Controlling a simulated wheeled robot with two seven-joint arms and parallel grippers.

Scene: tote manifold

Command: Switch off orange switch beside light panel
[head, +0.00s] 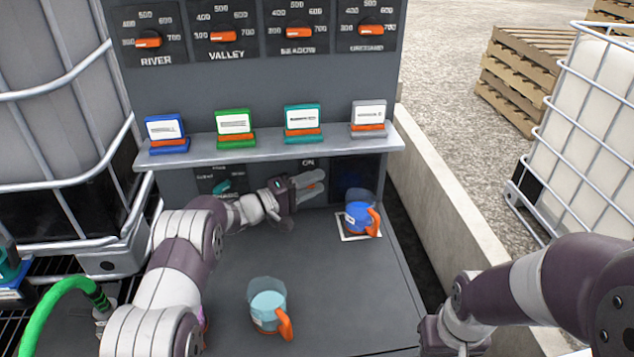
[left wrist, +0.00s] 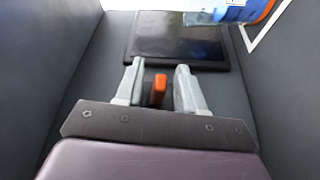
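The orange switch (head: 312,184) is on the upright back wall of the console, under the shelf and below an "ON" label. The dark light panel (head: 352,172) is just right of it. My left gripper (head: 307,186) reaches to the wall at the switch. In the left wrist view the orange switch (left wrist: 159,89) stands between the two pale fingertips (left wrist: 159,82), with a narrow gap on each side, so the gripper is open around it. The dark panel (left wrist: 170,45) also shows there. My right arm is at lower right; its fingers are not visible.
A blue-filled jug (head: 357,216) with an orange handle stands on a white-bordered square in front of the panel. A light-blue jug (head: 267,304) stands nearer. The shelf (head: 270,150) with several cards overhangs my left gripper. The counter between the jugs is clear.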

